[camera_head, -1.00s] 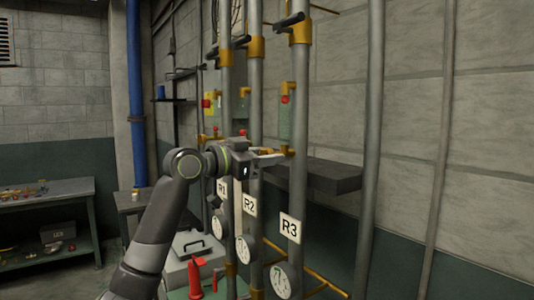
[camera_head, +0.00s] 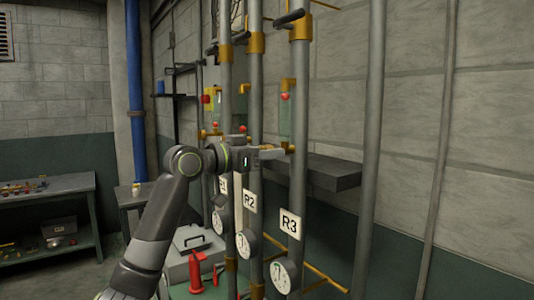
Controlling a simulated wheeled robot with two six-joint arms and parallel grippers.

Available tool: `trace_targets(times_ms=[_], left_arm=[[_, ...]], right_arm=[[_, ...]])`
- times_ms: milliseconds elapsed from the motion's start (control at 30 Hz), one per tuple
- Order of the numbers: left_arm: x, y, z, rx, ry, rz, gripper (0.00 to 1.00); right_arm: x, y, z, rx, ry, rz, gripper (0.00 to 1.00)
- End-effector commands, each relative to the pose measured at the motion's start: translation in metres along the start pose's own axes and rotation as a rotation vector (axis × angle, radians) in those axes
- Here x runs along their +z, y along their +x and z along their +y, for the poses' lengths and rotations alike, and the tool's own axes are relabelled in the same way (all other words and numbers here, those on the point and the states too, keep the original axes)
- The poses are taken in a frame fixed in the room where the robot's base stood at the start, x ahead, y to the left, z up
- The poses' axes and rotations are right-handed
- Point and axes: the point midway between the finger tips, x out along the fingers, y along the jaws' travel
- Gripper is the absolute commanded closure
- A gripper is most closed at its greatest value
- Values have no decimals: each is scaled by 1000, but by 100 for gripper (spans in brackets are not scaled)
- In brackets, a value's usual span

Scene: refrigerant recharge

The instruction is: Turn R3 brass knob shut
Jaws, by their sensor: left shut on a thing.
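The R3 pipe (camera_head: 300,185) is the nearest of three upright pipes, with an R3 label (camera_head: 290,224) and a round gauge (camera_head: 284,275) low on it. The R3 brass knob (camera_head: 291,150) sits at the lower brass fitting, below a green sight tube (camera_head: 285,122) with a red ball near its top. My left gripper (camera_head: 273,153) reaches in from the left past the R2 pipe and is shut on the knob. The fingers cover part of the knob, so its exact angle is hard to see. My right gripper is not in view.
A dark wall shelf (camera_head: 325,174) juts out behind the R3 pipe at gripper height. The R2 pipe (camera_head: 256,100) stands close to my left gripper. A red bottle (camera_head: 196,272) and a grey case (camera_head: 190,240) are below. A workbench (camera_head: 60,188) stands at far left.

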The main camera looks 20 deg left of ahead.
Motion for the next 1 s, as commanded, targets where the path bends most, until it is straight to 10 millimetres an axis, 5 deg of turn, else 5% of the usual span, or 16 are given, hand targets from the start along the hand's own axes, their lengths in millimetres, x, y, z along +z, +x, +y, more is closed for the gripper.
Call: trace_targets(times_ms=[167, 567, 1000], left_arm=[[2, 0, 0, 1, -2, -3, 47], [2, -8, -1, -2, 3, -1, 46], [5, -84, -2, -5, 5, -2, 46]], right_arm=[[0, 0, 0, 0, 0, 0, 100], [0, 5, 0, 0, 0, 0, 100], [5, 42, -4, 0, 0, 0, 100]])
